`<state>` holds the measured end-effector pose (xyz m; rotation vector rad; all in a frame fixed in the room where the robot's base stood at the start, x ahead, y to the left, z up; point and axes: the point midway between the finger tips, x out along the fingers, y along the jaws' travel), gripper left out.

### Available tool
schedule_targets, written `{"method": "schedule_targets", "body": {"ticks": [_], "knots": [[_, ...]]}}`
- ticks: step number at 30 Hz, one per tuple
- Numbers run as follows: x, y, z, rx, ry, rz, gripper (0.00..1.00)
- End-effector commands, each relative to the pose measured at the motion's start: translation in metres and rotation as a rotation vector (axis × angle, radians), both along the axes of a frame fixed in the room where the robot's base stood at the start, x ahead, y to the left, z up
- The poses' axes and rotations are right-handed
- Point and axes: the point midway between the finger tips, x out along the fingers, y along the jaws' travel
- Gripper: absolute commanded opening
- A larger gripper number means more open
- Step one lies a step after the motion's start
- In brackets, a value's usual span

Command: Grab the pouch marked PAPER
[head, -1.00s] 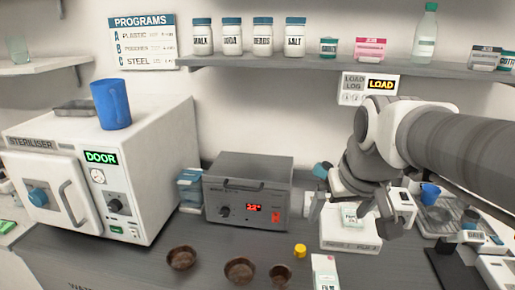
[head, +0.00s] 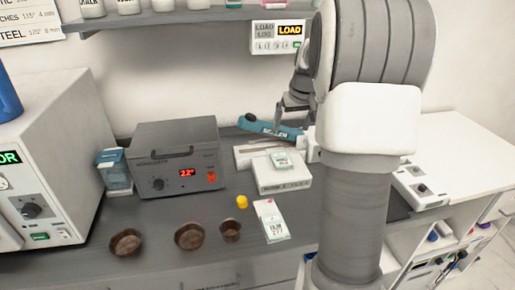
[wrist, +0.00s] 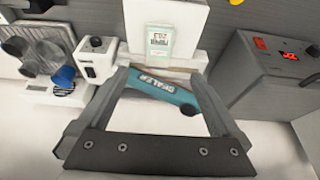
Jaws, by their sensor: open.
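A small pale pouch with a green edge (head: 282,160) lies on a white box behind the counter's middle; its marking is too small to read. It also shows in the wrist view (wrist: 159,42), beyond my fingertips. A second pouch (head: 271,222), which seems to read FILM, lies on the counter in front of the box. My gripper (head: 290,108) is at the back of the counter, above a teal sealer arm (head: 266,130). In the wrist view my gripper (wrist: 158,76) is open, with the sealer arm (wrist: 165,92) showing between its fingers. No pouch is between them.
A grey unit with a red display (head: 177,157) stands left of the white box (head: 283,180). A yellow cap (head: 242,202) and brown bowls (head: 190,237) sit in front. A shelf (head: 190,17) hangs above. My arm hides part of the counter's right side.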

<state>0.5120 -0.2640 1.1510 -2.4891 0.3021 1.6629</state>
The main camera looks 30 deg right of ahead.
Motion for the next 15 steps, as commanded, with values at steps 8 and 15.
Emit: {"method": "schedule_targets", "body": {"ticks": [8,15], "knots": [[0.013,-0.01,-0.033,0.003,0.003,-0.008,1.0],[0.032,-0.015,-0.082,0.003,0.004,-0.008,1.0]]}}
